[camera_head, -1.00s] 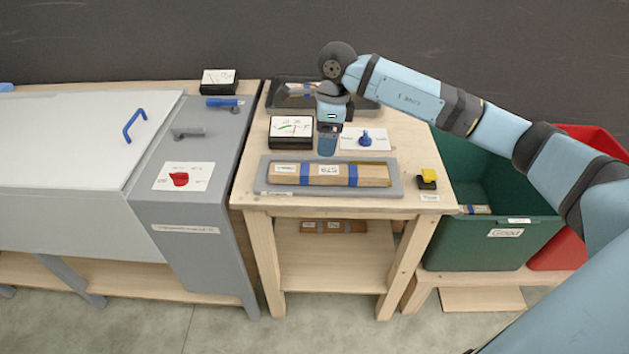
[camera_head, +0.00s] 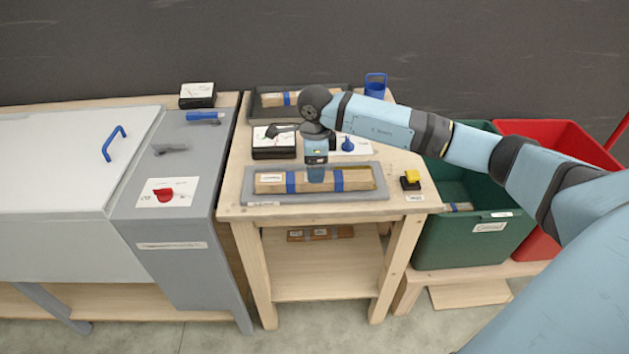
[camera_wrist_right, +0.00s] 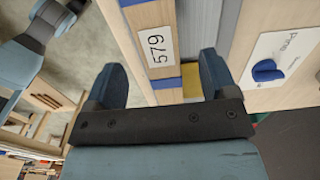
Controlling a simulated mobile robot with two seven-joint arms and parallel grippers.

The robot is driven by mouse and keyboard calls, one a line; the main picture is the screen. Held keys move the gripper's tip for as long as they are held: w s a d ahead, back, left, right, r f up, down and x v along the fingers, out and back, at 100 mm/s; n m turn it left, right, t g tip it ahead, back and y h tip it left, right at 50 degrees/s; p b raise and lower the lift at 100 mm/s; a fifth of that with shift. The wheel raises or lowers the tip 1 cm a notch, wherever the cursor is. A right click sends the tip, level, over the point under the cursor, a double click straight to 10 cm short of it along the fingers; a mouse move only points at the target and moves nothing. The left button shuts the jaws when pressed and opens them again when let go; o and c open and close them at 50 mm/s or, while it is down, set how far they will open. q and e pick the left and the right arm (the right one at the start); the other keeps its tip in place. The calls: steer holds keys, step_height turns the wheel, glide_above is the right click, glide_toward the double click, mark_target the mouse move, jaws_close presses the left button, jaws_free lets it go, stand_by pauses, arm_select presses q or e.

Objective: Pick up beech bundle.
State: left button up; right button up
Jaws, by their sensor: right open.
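A pale wood bundle (camera_head: 357,181) with blue bands lies on the grey tray (camera_head: 256,198) at the front of the wooden table. I cannot read a wood name on it. My right gripper (camera_head: 316,178) points down over the middle of this bundle and hides part of it. In the right wrist view the open fingers (camera_wrist_right: 161,80) stand on either side of the bundle (camera_wrist_right: 149,14), which carries a label reading 579. Whether the fingers touch it cannot be told. My left gripper is not in view.
Another bundle (camera_head: 276,99) lies in the dark back tray. One more (camera_head: 308,235) is on the lower shelf. A black meter (camera_head: 272,147), a blue knob (camera_head: 347,144) and a yellow button (camera_head: 411,176) surround the grey tray. A green bin (camera_head: 455,245) and a red bin (camera_head: 540,240) stand right.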

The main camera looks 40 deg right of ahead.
step_height(320, 180, down, 5)
steer(key=shift+a+r, duration=0.1)
steer(key=c, duration=1.3)
steer(key=shift+r, duration=0.1)
